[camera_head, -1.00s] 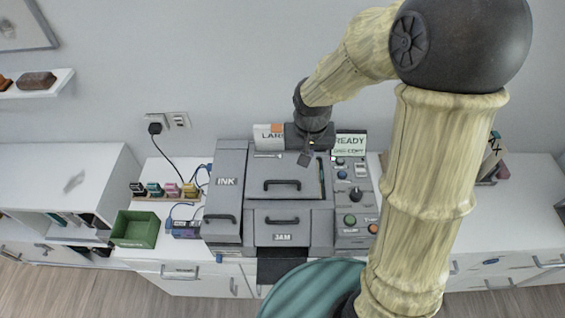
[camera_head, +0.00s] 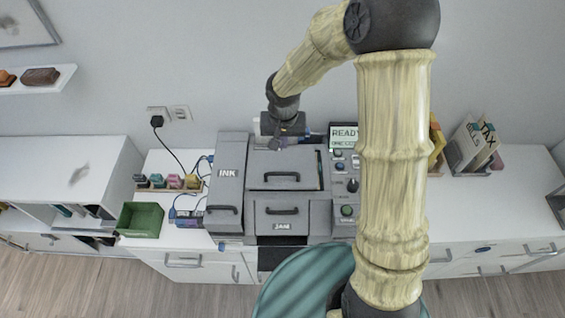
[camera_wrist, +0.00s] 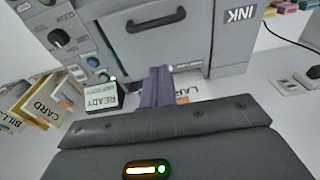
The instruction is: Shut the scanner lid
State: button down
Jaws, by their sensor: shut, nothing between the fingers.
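The grey machine has a top lid (camera_head: 262,166) with a dark arched handle (camera_head: 281,175). The lid looks to lie roughly flat, with a coloured strip along its right side; I cannot tell whether it is fully down. The handle also shows at the top of the wrist view (camera_wrist: 156,22). My gripper (camera_head: 276,143) is at the back edge of the machine, behind the handle and apart from it. In the wrist view its purple-grey fingers (camera_wrist: 157,84) are together with nothing between them. I cannot tell whether they touch the machine.
The INK unit (camera_head: 229,185) stands left of the lid, and the control panel (camera_head: 346,190) and READY display (camera_head: 344,139) stand right. A JAM drawer (camera_head: 281,216) is below. A green box (camera_head: 140,220) and ink bottles (camera_head: 174,182) are left; upright files (camera_head: 470,148) are right.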

send_over(282, 178)
jog(key=w, duration=0.2)
notch_tip(282, 178, down, 6)
jog(key=shift+s+d+f+p, duration=0.1)
jog(key=shift+s+f+p, duration=0.25)
jog(key=shift+f, duration=0.15)
jog(key=shift+s+f+p, duration=0.2)
jog(key=shift+f+p, duration=0.1)
jog(key=shift+f, duration=0.15)
jog(key=shift+s+f, duration=0.45)
jog(key=shift+f, duration=0.1)
jog(key=shift+f, duration=0.1)
